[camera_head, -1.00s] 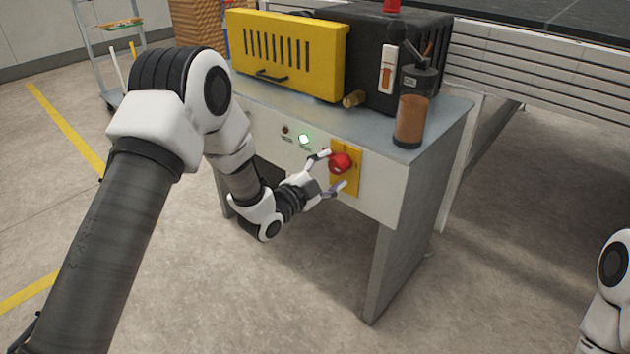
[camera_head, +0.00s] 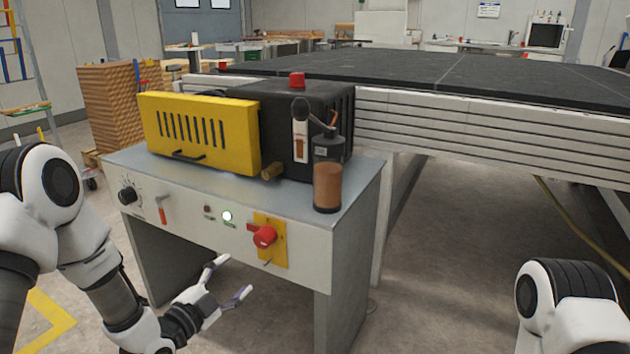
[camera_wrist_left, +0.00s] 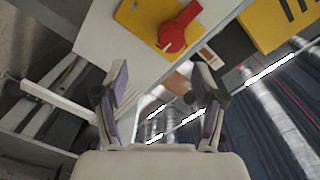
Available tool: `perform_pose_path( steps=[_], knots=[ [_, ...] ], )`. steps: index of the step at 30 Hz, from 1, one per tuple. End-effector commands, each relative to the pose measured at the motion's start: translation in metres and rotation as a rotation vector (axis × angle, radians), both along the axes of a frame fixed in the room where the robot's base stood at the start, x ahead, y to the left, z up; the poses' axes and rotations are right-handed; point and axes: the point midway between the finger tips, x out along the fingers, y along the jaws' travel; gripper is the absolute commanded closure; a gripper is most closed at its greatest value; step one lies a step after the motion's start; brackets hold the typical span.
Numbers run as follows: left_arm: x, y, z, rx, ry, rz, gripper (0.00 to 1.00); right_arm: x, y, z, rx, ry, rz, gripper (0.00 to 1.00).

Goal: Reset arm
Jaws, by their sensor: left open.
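My left gripper (camera_head: 232,281) is open and empty, in front of and below the machine's front panel, apart from the red rotary switch (camera_head: 264,237) on its yellow plate (camera_head: 279,252). In the left wrist view the open fingers (camera_wrist_left: 160,98) show with nothing between them, and the red switch (camera_wrist_left: 180,28) lies beyond them at the top. A small lamp (camera_head: 227,216) glows whitish green left of the switch. At the lower right only upper links of my right arm show; its gripper is out of view.
A long black-topped conveyor (camera_head: 430,75) runs behind to the right. The floor (camera_head: 440,250) right of the table is clear.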

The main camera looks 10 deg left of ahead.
Motion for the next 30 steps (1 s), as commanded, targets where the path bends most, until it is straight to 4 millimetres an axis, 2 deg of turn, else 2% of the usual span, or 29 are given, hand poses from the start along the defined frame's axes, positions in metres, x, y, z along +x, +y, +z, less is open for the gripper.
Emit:
perform_pose_path(
  steps=[2, 5, 6, 8, 9, 12, 15, 18, 21, 23, 24, 30],
  knots=[
    [-0.013, -0.013, -0.040, 0.017, 0.079, -0.028, 0.30, 0.000, 0.000, 0.000, 0.000, 0.000, 0.000, 0.60],
    [-0.048, -0.028, -0.110, 0.044, 0.265, -0.038, 0.30, 0.000, 0.000, 0.000, 0.000, 0.000, 0.000, 0.60],
    [-0.067, -0.032, -0.141, 0.044, 0.372, -0.027, 0.30, 0.000, 0.000, 0.000, 0.000, 0.000, 0.000, 0.60],
    [-0.101, -0.034, -0.184, 0.023, 0.553, 0.008, 0.30, 0.000, 0.000, 0.000, 0.000, 0.000, 0.000, 0.60],
    [-0.125, -0.033, -0.209, 0.000, 0.675, 0.046, 0.30, 0.000, 0.000, 0.000, 0.000, 0.000, 0.000, 0.60],
    [-0.186, -0.028, -0.257, -0.067, 0.962, 0.174, 0.30, 0.000, 0.000, 0.000, 0.000, 0.000, 0.000, 0.60],
    [-0.244, -0.018, -0.286, -0.139, 1.206, 0.349, 0.30, 0.000, 0.000, 0.000, 0.000, 0.000, 0.000, 0.60],
    [-0.296, -0.005, -0.297, -0.243, 1.412, 0.602, 0.30, 0.000, 0.000, 0.000, 0.000, 0.000, 0.000, 0.60],
    [-0.334, 0.008, -0.296, -0.387, 1.543, 0.896, 0.30, 0.000, 0.000, 0.000, 0.000, 0.000, 0.000, 0.60],
    [-0.344, 0.009, -0.297, -0.479, 1.576, 1.028, 0.30, 0.000, 0.000, 0.000, 0.000, 0.000, 0.000, 0.60],
    [-0.342, 0.009, -0.269, -0.486, 1.570, 1.026, 0.30, -0.001, 0.000, 0.027, 0.000, 0.002, 0.000, 0.60],
    [-0.342, 0.008, -0.202, -0.482, 1.568, 1.018, 0.30, 0.000, 0.000, 0.095, 0.000, -0.001, 0.000, 0.60]
  ],
)
